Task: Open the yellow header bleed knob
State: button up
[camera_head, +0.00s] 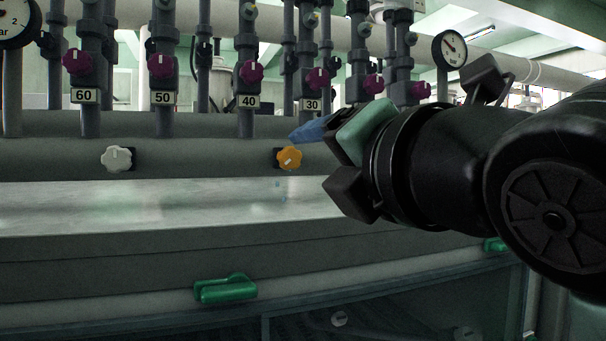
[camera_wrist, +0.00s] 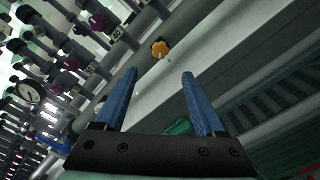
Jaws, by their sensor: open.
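The yellow knob (camera_head: 289,158) is a lobed knob with a pale mark, on the grey header pipe below the label 30. It also shows in the wrist view (camera_wrist: 159,49), beyond the fingertips and roughly midway between them. My gripper (camera_head: 308,131) comes in from the right in the head view, its blue fingers just above and right of the knob in the picture. In the wrist view my gripper (camera_wrist: 159,75) has its two blue fingers spread apart with nothing between them. The knob looks apart from the fingers. Small pale blue spots, perhaps drips, show below it.
A white knob (camera_head: 117,159) sits on the same header to the left. Several purple valve knobs (camera_head: 249,72) stand on vertical pipes above. A pressure gauge (camera_head: 450,50) is at upper right. A pale ledge (camera_head: 150,205) and a green handle (camera_head: 226,289) lie below.

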jog(key=shift+v, duration=1.2)
jog(key=s+a+m+t+h, duration=0.2)
jog(key=s+m+t, duration=0.2)
jog(key=m, duration=1)
jog(key=s+a+m+t+h, duration=0.2)
jog(key=s+m+t, duration=0.3)
jog(key=m, duration=1)
jog(key=shift+s+a+m+t+h, duration=0.15)
jog(key=shift+s+m+t+h, duration=0.15)
jog(key=shift+t+h, duration=0.4)
